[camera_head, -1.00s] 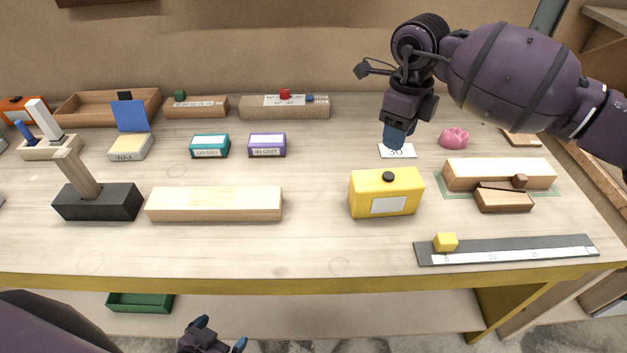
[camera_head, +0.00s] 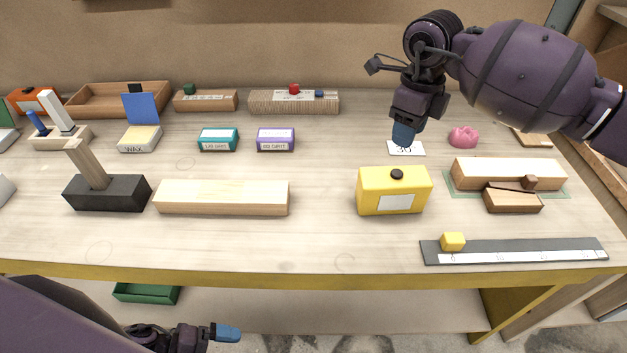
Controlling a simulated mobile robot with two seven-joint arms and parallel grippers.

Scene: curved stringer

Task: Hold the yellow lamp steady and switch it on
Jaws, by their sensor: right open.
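The yellow lamp (camera_head: 378,203) is a box with a white label on its front and a black knob (camera_head: 397,174) on top. It stands upright on the bench, right of the middle. My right gripper (camera_head: 403,135) hangs pointing down behind the lamp, above the white "30" card, with blue fingertips. It is apart from the lamp and holds nothing that I can see. My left gripper (camera_head: 222,333) is low at the bottom of the view, in front of the bench edge and away from the lamp. Its blue fingertip points right; its jaw opening is not clear.
A pale wood block (camera_head: 222,197) lies left of the lamp, and a black mallet (camera_head: 107,193) farther left. A wooden plane-like piece (camera_head: 507,174) stands to the right. A grey ruler strip (camera_head: 514,252) with a yellow cube (camera_head: 453,241) lies front right. The bench between block and lamp is clear.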

